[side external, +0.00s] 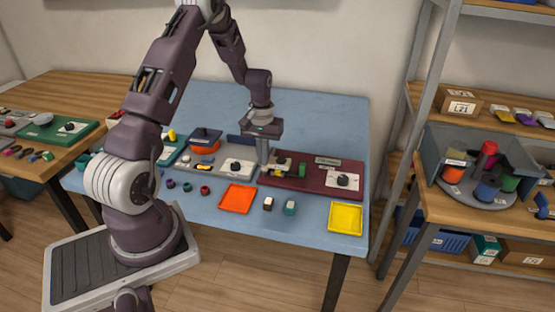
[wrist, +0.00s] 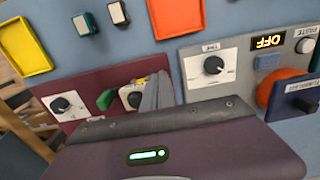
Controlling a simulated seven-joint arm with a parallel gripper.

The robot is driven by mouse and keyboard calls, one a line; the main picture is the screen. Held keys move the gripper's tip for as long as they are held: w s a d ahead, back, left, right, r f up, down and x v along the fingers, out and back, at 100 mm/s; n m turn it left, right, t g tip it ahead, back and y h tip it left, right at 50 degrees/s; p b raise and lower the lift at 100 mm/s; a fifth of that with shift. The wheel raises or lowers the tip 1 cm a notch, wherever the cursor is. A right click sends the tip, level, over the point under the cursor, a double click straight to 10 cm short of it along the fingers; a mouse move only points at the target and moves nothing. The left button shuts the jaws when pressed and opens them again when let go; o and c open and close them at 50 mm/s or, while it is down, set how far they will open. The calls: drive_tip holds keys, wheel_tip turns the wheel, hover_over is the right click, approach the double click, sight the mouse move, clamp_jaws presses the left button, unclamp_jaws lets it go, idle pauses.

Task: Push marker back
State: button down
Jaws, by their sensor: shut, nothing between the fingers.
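My gripper (side external: 264,168) is shut and empty, pointing down at the left part of a maroon panel (side external: 322,178). In the wrist view its grey fingers (wrist: 157,82) partly cover a pale plate with a dark knob (wrist: 133,98). A small green block (wrist: 105,99) is on the panel beside that plate, and it shows in the side view (side external: 302,169) to the right of the fingers. A small yellow piece (wrist: 140,81) lies close to the fingers. I cannot tell which piece is the marker, nor whether the fingers touch anything.
An orange tray (side external: 238,198), a yellow tray (side external: 346,218) and two small blocks, one dark and white (side external: 268,204) and one teal (side external: 290,208), lie in front of the panel. A white dial plate (side external: 238,167) adjoins on the left. Bare blue tabletop (side external: 325,120) lies behind.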

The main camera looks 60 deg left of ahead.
drive_tip(key=shift+w+a, duration=3.35)
drive_tip(key=shift+d, duration=0.1)
